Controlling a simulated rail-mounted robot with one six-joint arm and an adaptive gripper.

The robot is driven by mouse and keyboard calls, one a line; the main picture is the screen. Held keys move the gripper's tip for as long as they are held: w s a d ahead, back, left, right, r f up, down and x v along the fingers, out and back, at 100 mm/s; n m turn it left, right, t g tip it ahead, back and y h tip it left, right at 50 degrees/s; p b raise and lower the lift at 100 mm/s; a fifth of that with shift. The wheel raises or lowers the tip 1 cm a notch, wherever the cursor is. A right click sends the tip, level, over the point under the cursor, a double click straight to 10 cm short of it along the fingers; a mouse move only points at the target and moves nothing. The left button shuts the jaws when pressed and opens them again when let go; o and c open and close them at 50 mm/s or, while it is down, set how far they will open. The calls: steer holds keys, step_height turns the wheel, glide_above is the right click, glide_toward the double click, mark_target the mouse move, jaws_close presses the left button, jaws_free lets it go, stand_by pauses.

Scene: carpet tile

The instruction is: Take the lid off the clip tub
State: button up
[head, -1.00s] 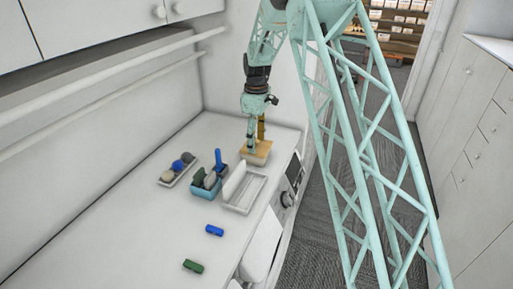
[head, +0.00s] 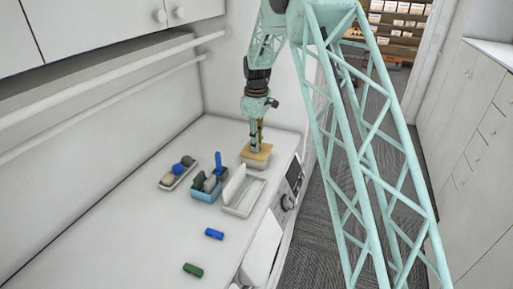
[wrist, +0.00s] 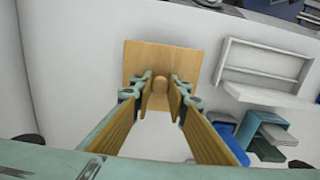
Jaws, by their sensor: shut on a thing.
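The clip tub (head: 257,164) stands at the far end of the counter, a pale box under a tan wooden lid (head: 265,152). The lid looks seated on the tub, and most of the tub's body is hidden beneath it. In the wrist view the lid (wrist: 150,55) is a square wooden plate with a round knob (wrist: 160,85). My gripper (head: 257,148) points down over the lid's middle. In the wrist view my gripper (wrist: 160,90) has its fingers on both sides of the knob, shut on it.
A white open container (head: 243,205) and a blue bin (head: 205,197) with several items stand close in front of the tub. A small tray (head: 166,184) with round things lies left. A blue piece (head: 214,232) and a green piece (head: 193,269) lie on the bare counter nearer.

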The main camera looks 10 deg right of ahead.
steer(key=shift+s+f, duration=0.25)
steer(key=shift+w+d+r, duration=0.1)
steer(key=shift+r, duration=1.65)
steer(key=s+a+r+b, duration=0.1)
steer(key=s+a, duration=0.1)
steer(key=s, duration=0.5)
steer(key=s+a+b, duration=0.1)
steer(key=s+a, duration=0.2)
steer(key=s, duration=0.5)
steer(key=shift+a+r, duration=0.15)
steer(key=shift+r, duration=0.2)
steer(key=shift+w, duration=0.1)
